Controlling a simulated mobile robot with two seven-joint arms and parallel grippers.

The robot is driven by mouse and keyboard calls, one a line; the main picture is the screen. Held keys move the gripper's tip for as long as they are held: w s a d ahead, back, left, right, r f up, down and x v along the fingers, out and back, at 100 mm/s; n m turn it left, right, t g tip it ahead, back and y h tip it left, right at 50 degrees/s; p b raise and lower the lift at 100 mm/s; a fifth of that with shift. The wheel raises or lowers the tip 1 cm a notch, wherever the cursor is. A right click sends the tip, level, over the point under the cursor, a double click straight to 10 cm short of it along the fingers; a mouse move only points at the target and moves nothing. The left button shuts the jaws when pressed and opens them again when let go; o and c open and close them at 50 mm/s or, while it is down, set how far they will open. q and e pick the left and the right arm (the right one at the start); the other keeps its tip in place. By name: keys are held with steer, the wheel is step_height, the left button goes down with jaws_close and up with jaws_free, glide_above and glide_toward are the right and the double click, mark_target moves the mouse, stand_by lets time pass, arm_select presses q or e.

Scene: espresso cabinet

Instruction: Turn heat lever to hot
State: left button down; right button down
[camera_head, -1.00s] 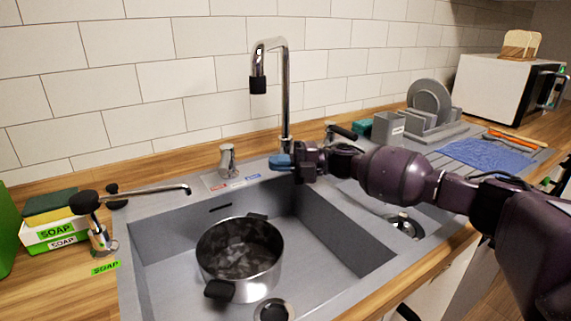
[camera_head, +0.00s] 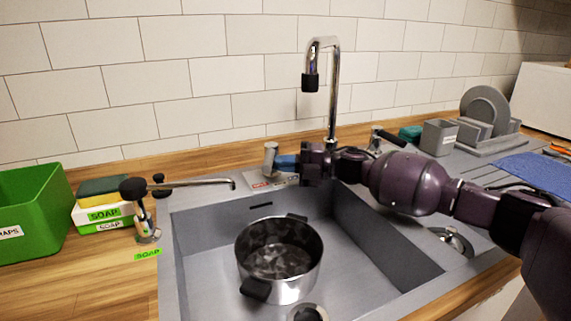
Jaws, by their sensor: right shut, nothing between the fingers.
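The heat lever (camera_head: 270,157) is a small silver handle standing on the back ledge of the sink, left of the tall faucet (camera_head: 333,95). A label plate (camera_head: 261,183) with red marking lies at its foot; its right part is partly covered by my gripper. My right gripper (camera_head: 285,162) comes in from the right. Its blue fingertips are shut and empty, right against or just beside the right side of the lever; I cannot tell whether they touch. My left gripper is not in view.
A steel pot (camera_head: 279,260) stands in the grey sink basin (camera_head: 375,265). A soap dispenser (camera_head: 140,205) with a long spout, soap boxes (camera_head: 103,214) and a green bin (camera_head: 35,215) are on the left. A dish rack (camera_head: 488,125) stands at the right. The tiled wall is close behind.

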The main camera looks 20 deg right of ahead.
steer(key=shift+a+r+m+t+p, duration=0.35)
steer(key=shift+r+m+t+p, duration=0.1)
steer(key=shift+t+p, duration=0.2)
steer(key=shift+a+r+m+t+h+p, duration=0.1)
steer(key=shift+a+m+t+h+p, duration=0.3)
steer(key=shift+t+h+p, duration=0.2)
steer(key=shift+a+f, duration=0.4)
steer(key=shift+f, duration=0.2)
